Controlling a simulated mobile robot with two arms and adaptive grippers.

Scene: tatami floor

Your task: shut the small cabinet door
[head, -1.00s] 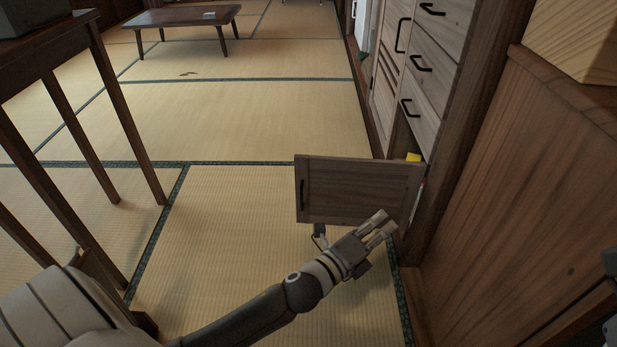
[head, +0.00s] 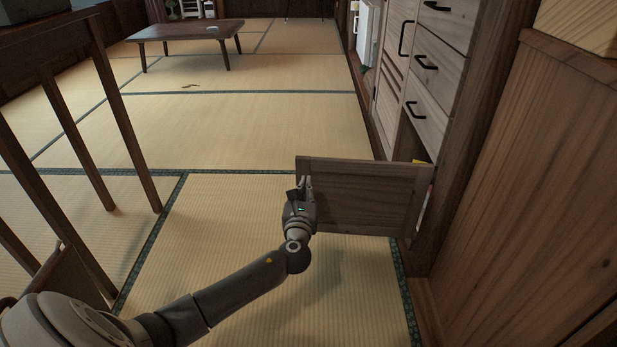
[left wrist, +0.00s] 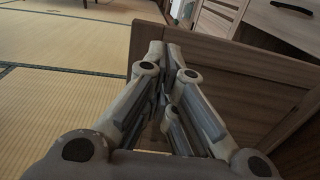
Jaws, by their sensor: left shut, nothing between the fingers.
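The small cabinet door (head: 365,197) is a dark wooden panel. It stands wide open, sticking out to the left from the lower part of the cabinet in the head view. In the left wrist view the door (left wrist: 255,75) fills the right side. My left gripper (head: 303,184) is at the door's free edge, over its left end, where the dark handle was visible. Its fingers (left wrist: 163,55) are shut with nothing between them and point at the panel. I cannot tell whether they touch it. The handle is hidden behind the gripper. My right gripper is not in view.
The cabinet's drawers (head: 431,64) with black handles rise above the opening. A yellow item (head: 422,162) shows inside it. A wooden side panel (head: 530,170) stands at the right. A dark table (head: 62,115) is at the left. Bare tatami (head: 220,215) lies left of the door.

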